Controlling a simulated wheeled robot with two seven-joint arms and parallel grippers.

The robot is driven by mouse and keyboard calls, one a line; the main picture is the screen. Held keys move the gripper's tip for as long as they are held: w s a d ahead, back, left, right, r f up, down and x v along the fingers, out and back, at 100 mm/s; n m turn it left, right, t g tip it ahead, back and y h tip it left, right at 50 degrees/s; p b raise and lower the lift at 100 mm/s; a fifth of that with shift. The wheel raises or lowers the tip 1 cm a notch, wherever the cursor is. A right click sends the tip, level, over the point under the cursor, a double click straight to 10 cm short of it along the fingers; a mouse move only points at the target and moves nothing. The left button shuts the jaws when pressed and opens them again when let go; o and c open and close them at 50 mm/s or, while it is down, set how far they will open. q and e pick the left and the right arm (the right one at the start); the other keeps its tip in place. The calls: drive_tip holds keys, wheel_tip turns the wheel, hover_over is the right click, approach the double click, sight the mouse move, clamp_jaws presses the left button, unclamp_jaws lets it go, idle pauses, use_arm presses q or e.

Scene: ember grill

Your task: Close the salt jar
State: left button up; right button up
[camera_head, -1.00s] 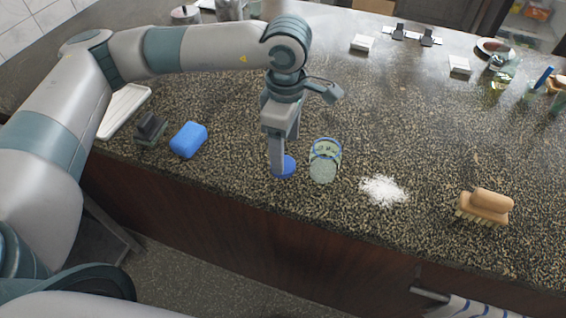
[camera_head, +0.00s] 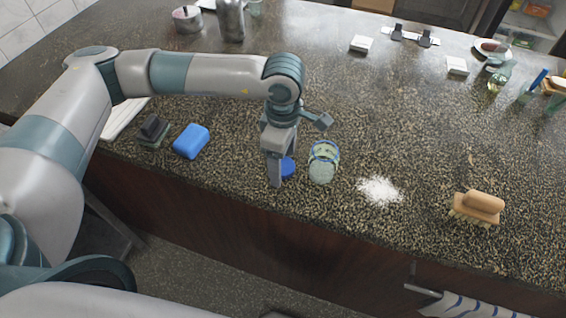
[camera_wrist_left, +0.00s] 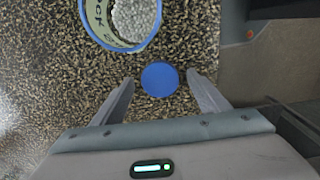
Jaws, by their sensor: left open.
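The salt jar (camera_head: 322,163) is a clear glass jar with a blue rim, standing open on the speckled counter. In the left wrist view the jar (camera_wrist_left: 122,40) shows white grains inside. Its blue round lid (camera_head: 288,168) lies on the counter just left of the jar, partly hidden by my gripper. In the left wrist view the lid (camera_wrist_left: 160,79) is between and just beyond the fingertips. My left gripper (camera_head: 275,183) points down at the lid; it also shows in the left wrist view (camera_wrist_left: 160,88), open, with nothing held. My right gripper is not in view.
A pile of spilled salt (camera_head: 380,190) lies right of the jar, and a wooden brush (camera_head: 478,206) farther right. A blue sponge (camera_head: 191,142) and a dark-handled scrubber (camera_head: 153,131) are to the left. The counter's front edge is close to the lid.

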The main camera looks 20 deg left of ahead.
sight(283, 165)
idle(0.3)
use_arm(q)
drive_tip(key=c, duration=1.1)
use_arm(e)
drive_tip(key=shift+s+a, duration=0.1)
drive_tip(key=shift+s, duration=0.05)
use_arm(q)
drive_tip(key=shift+r, duration=0.1)
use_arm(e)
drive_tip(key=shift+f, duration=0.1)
